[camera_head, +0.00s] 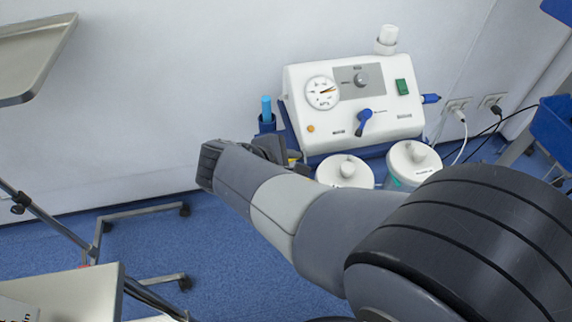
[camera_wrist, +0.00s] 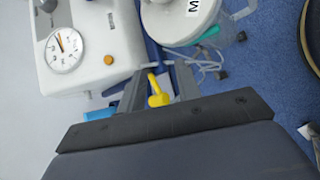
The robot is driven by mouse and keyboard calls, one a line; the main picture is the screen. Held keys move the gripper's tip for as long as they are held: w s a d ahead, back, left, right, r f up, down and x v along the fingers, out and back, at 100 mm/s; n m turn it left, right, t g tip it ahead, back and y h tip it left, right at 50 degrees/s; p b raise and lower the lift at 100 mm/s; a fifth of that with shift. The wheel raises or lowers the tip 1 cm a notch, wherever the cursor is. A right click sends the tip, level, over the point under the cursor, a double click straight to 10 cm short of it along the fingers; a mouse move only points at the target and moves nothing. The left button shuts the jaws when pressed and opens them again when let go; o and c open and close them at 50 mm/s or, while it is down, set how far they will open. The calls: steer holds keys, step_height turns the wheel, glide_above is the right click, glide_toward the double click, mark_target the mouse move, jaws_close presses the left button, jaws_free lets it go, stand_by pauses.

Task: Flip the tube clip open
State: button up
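A small yellow piece (camera_wrist: 158,96), which looks like the tube clip, shows between the fingers of my gripper (camera_wrist: 158,78) in the wrist view. It has a narrow upper part and a wider lower end. The fingers stand apart with a gap on each side of it, so my gripper is open around or above it; contact is not visible. In the head view my gripper (camera_head: 274,150) is in front of the suction machine (camera_head: 350,95), and only a bit of yellow (camera_head: 293,158) shows there. Whether the clip is open or shut cannot be told.
A blue tube (camera_head: 266,108) stands in a dark blue holder left of the machine. Two white-lidded canisters (camera_head: 345,172) (camera_head: 411,160) stand close to my gripper's right. A metal tray (camera_head: 33,60) is at the upper left. Cables hang at the right.

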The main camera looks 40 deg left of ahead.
steer(key=s+a+n+t+y, duration=0.1)
steer(key=s+a+n+y, duration=0.15)
steer(key=s+a, duration=0.25)
steer(key=b+x, duration=0.3)
steer(key=x, duration=0.8)
steer(key=shift+s+d+f+h, duration=0.2)
steer(key=shift+d+f+h, duration=0.1)
steer(key=shift+h, duration=0.15)
steer(key=shift+c, duration=0.4)
jaws_close()
